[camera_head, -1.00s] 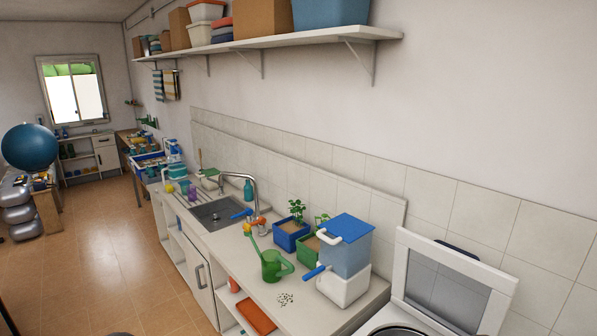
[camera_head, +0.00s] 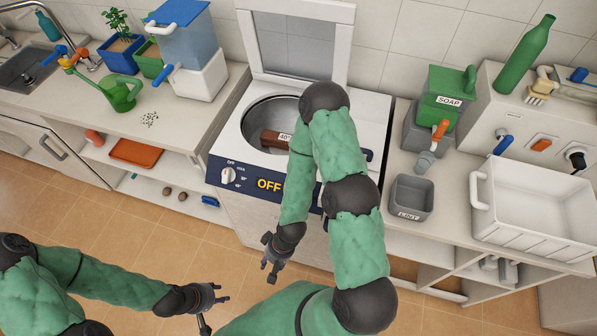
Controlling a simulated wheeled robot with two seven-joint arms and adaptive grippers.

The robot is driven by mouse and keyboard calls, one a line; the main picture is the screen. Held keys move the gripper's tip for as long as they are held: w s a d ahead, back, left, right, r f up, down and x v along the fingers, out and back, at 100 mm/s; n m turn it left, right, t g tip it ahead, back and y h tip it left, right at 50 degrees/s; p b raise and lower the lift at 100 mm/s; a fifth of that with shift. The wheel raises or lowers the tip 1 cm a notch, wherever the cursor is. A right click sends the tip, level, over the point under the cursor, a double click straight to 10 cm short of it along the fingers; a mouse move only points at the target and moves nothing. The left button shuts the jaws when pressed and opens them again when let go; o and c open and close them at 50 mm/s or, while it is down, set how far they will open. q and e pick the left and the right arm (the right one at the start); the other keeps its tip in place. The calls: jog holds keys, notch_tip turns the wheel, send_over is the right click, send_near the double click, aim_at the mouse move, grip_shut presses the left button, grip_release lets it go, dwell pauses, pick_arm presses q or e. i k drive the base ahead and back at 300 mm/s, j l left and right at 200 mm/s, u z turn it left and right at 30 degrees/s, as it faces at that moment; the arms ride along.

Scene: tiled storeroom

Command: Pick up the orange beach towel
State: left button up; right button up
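A flat orange piece (camera_head: 136,152) lies on the shelf under the counter, left of the washing machine; I cannot tell for sure whether it is the folded beach towel or a tray. No other orange cloth shows. My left gripper (camera_head: 222,296) is low in front of the cabinets, over the floor, apart from everything; its fingers look spread and empty. My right gripper (camera_head: 268,275) hangs in front of the machine, pointing down, with small fingers apart and nothing between them. Both are well away from the orange piece.
A top-loading washing machine (camera_head: 228,175) has its lid up, with a brown block (camera_head: 272,139) in the drum; my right arm partly covers it. Right stand a grey lint bin (camera_head: 411,198), a soap dispenser (camera_head: 447,90) and a white basin (camera_head: 530,228). Tiled floor (camera_head: 125,225) is clear.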

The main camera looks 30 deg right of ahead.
aim_at(270, 138)
jog(key=j+z, duration=0.65)
jog(key=j, duration=0.15)
jog(key=z, duration=1)
jog(key=j, duration=0.3)
jog(key=i+j, duration=0.15)
jog(key=j+u, duration=0.05)
jog(key=j, duration=0.05)
